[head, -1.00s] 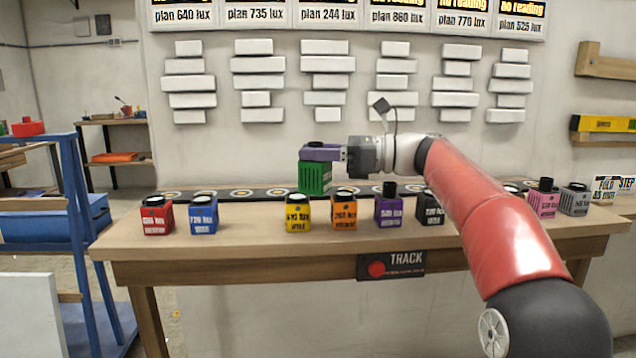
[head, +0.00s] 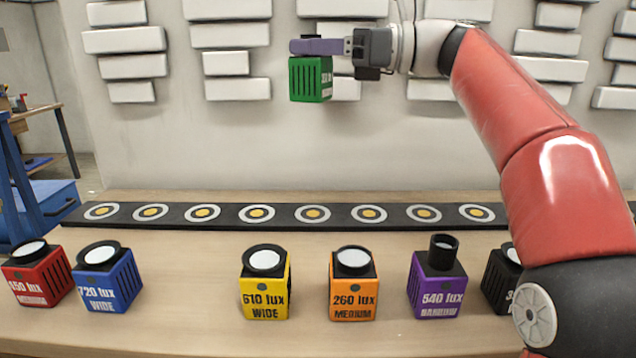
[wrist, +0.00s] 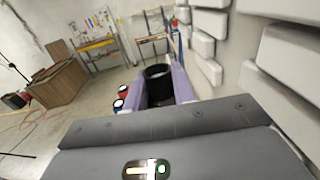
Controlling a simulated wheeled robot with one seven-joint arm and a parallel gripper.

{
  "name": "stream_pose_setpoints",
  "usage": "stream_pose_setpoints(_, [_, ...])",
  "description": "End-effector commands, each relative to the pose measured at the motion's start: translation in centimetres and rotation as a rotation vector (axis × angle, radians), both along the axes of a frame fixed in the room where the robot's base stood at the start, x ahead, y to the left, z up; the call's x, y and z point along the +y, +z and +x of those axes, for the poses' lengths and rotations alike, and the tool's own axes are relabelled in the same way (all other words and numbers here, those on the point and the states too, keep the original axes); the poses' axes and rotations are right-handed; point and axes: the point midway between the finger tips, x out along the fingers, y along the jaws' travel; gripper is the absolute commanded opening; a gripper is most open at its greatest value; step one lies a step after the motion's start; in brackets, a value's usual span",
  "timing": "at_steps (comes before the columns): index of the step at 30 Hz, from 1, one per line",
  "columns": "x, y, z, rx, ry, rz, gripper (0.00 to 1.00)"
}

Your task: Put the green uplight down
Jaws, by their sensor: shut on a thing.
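The green uplight (head: 311,79) is a slotted cube with a dark top, upright and held in the air in front of the white wall blocks, above the table's back. My gripper (head: 312,46) has purple fingers and is shut on the uplight's top. In the wrist view the uplight's round black top (wrist: 158,76) sits between the two fingers. Below it, a dark track (head: 286,216) with several ringed yellow-centred spots runs along the back of the table (head: 190,262). The visible spots are empty.
Along the front of the table stand a red (head: 38,280), a blue (head: 108,282), a yellow (head: 265,290), an orange (head: 353,292), a purple (head: 437,285) and a black uplight (head: 498,281). Bare wood lies between blue and yellow. White blocks (head: 236,62) jut from the wall.

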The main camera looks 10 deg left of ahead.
Motion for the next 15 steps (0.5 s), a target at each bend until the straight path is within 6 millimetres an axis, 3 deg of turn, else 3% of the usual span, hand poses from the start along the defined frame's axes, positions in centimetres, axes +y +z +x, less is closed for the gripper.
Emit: stream_pose_setpoints(15, [0.0, -12.2, 0.0, 0.005, 0.000, 0.000, 0.00])
